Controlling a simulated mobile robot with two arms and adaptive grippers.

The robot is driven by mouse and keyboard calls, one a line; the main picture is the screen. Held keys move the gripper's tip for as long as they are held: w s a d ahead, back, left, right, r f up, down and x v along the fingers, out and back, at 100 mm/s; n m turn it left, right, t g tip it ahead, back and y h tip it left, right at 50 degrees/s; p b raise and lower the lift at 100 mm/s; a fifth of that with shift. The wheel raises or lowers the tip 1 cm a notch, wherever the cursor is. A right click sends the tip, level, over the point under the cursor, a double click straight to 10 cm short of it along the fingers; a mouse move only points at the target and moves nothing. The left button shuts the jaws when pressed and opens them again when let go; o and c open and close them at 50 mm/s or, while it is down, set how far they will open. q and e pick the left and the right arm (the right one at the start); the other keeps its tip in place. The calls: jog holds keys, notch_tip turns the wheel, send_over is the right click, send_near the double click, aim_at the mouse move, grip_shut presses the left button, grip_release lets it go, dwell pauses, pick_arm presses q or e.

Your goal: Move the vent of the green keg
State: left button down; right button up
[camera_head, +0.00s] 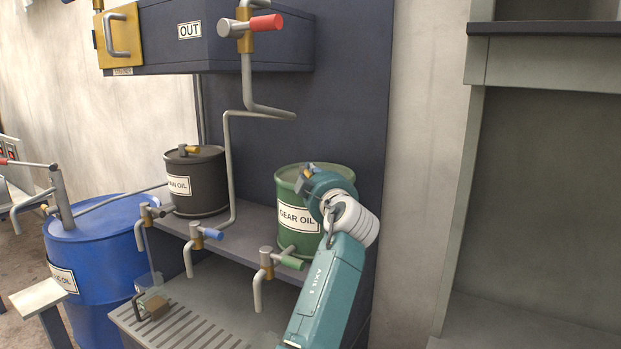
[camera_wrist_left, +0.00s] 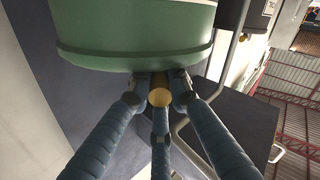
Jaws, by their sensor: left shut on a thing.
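The green keg (camera_head: 293,240), labelled GEAR OIL, stands upright on the grey shelf. Its vent (camera_head: 307,172) is a small brass piece at the top of the keg, mostly hidden by my gripper. My left gripper (camera_head: 303,181) is at the keg's top and is shut on the vent. In the left wrist view, the fingers of my left gripper (camera_wrist_left: 160,90) close around the round brass end of the vent (camera_wrist_left: 159,98), close to the green keg (camera_wrist_left: 135,35). My right gripper is not in view.
A black keg (camera_head: 195,180) stands left on the shelf (camera_head: 245,235). Taps, one with a green handle (camera_head: 291,262) and one with a blue handle (camera_head: 212,234), hang over a slatted drip tray (camera_head: 190,325). A blue drum (camera_head: 95,260) stands at left. A dark box (camera_head: 215,40) with pipes is above.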

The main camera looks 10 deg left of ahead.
pick_arm(q)
jog(key=c, duration=1.6)
grip_release()
jog(key=shift+r, duration=5)
